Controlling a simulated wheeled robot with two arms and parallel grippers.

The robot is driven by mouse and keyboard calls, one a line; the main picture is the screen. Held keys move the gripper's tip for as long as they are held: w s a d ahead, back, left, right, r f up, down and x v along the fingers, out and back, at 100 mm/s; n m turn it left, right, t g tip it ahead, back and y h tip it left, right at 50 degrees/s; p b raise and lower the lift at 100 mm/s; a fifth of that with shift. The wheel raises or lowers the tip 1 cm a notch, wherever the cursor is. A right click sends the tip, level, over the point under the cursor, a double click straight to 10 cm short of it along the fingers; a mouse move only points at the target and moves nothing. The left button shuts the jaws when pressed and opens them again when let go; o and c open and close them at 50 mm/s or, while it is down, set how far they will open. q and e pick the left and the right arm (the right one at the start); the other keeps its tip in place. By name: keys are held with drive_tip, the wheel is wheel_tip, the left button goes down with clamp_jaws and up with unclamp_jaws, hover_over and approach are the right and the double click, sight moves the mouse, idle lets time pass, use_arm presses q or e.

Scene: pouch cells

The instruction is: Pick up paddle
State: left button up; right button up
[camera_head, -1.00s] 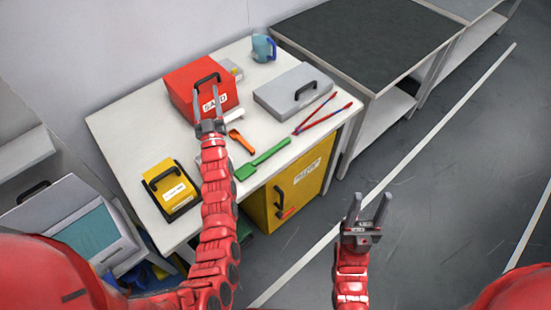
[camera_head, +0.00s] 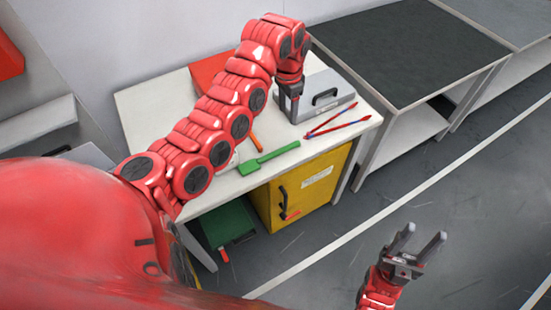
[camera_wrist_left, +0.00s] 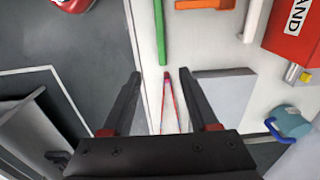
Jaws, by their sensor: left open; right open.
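The green paddle (camera_head: 265,160) lies flat on the white table, its wide end to the left and its handle to the right. Its handle shows at the top of the left wrist view (camera_wrist_left: 159,35). My left gripper (camera_head: 292,116) points down over the table by the grey case, beyond the paddle's handle end. Its open fingers also show in the left wrist view (camera_wrist_left: 160,74), with the red-and-blue tongs (camera_wrist_left: 169,105) between them in the picture and the paddle's handle further up. Nothing is held. My right gripper (camera_head: 423,242) is open and empty over the floor.
On the table (camera_head: 143,124) are the grey case (camera_head: 338,88), the tongs (camera_head: 335,125), an orange tool (camera_head: 256,141) and a red box (camera_head: 208,72), partly hidden by my left arm. A blue mug (camera_wrist_left: 291,123) stands near the case. A yellow cabinet (camera_head: 318,184) stands below.

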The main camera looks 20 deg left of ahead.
use_arm(q)
drive_tip(key=p, duration=0.4)
hover_over(284, 148)
drive_tip(key=f, duration=1.2)
drive_tip(key=shift+s+d, duration=0.15)
drive_tip(key=shift+s, duration=0.1)
drive_tip(key=shift+f+p, duration=0.5)
drive_tip(key=shift+f, duration=0.1)
drive_tip(key=shift+w+a+f, duration=0.1)
drive_tip(key=shift+a+f, duration=0.05)
drive_tip(key=shift+f, duration=0.9)
drive_tip(key=shift+a+f, duration=0.1)
drive_tip(key=shift+f, duration=0.9)
clamp_jaws()
